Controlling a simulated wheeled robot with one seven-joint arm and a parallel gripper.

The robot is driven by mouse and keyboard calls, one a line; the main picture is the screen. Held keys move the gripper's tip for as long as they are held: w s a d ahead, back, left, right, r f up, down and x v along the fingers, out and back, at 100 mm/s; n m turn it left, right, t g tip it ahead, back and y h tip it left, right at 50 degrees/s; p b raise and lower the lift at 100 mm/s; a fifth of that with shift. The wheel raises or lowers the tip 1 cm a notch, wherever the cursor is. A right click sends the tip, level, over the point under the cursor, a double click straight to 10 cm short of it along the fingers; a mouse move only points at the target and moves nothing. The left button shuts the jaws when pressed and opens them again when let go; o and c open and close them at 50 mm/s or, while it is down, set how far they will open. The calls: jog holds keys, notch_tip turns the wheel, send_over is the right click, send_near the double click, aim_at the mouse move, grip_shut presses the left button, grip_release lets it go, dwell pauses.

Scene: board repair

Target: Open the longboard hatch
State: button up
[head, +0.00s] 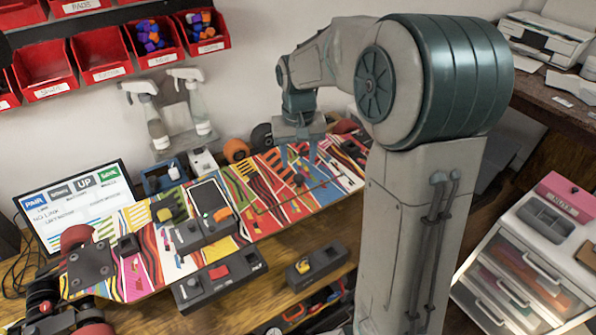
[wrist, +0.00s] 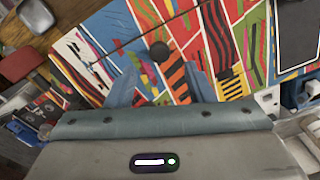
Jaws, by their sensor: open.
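The longboard (head: 262,221) lies across the bench with its multicoloured striped deck facing up. In the wrist view the striped deck (wrist: 103,45) fills the upper middle, and a thin dark seam crosses it, perhaps an edge of the hatch. A round black knob (wrist: 158,50) stands on the deck there. My gripper (wrist: 160,68) is open, with its blue fingers on either side of the knob in the picture. I cannot tell how far the fingertips are from it.
A dark grey device (head: 203,229) sits on the deck, with another grey box (head: 220,278) in front. A small box with a yellow part (head: 316,264) is on the bench. Spray bottles (head: 190,100), an orange wheel (head: 236,150) and a screen (head: 75,205) stand behind.

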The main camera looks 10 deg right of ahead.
aim_at(298, 176)
notch_tip(298, 176, down, 5)
dwell(0.3)
grip_shut()
